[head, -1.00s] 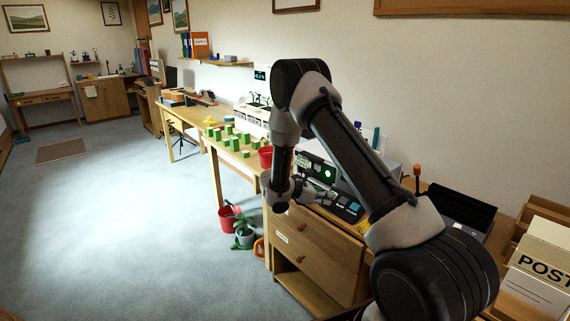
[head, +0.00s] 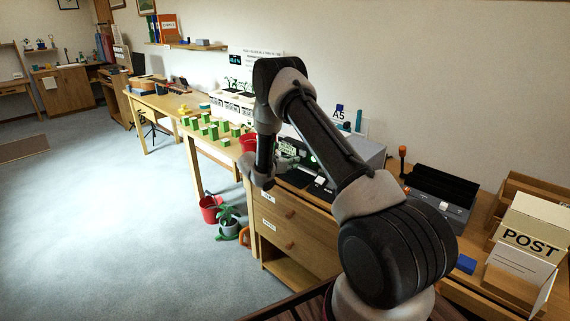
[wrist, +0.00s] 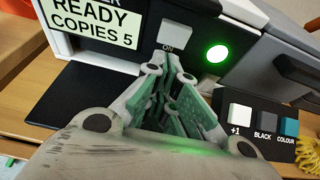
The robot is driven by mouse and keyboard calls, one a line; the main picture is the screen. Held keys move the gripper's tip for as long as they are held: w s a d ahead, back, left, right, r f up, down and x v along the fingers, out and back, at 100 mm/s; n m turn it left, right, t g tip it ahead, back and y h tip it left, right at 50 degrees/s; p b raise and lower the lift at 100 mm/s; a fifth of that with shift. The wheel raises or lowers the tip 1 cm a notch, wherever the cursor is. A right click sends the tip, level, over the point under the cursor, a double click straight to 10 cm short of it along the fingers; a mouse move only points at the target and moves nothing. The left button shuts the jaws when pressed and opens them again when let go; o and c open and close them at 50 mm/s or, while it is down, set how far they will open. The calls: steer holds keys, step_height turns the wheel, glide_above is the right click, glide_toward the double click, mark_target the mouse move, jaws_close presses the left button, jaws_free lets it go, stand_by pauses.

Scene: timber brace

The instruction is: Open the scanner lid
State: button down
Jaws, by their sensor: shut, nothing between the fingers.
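The scanner is part of a copier (head: 366,153) with a pale grey body, standing on the wooden drawer unit. It is partly hidden behind my arm in the head view, and I cannot make out its lid clearly. The wrist view shows its dark front with a display (wrist: 97,22) reading "READY COPIES 5", a switch marked "ON" and a lit green lamp (wrist: 216,54). My gripper (wrist: 170,62) is shut and empty, with its fingertips close by the "ON" switch. I cannot tell whether they touch it.
A key panel (wrist: 262,124) with "+1", "BLACK" and "COLOUR" keys lies right of my gripper. A dark open-topped tray (head: 440,192) and a box marked "POST" (head: 530,240) stand to the right. Green blocks (head: 213,131) cover the table to the left.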

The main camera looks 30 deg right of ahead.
steer(key=shift+x, duration=0.85)
step_height(320, 180, up, 4)
steer(key=shift+f, duration=0.25)
steer(key=shift+r, duration=0.3)
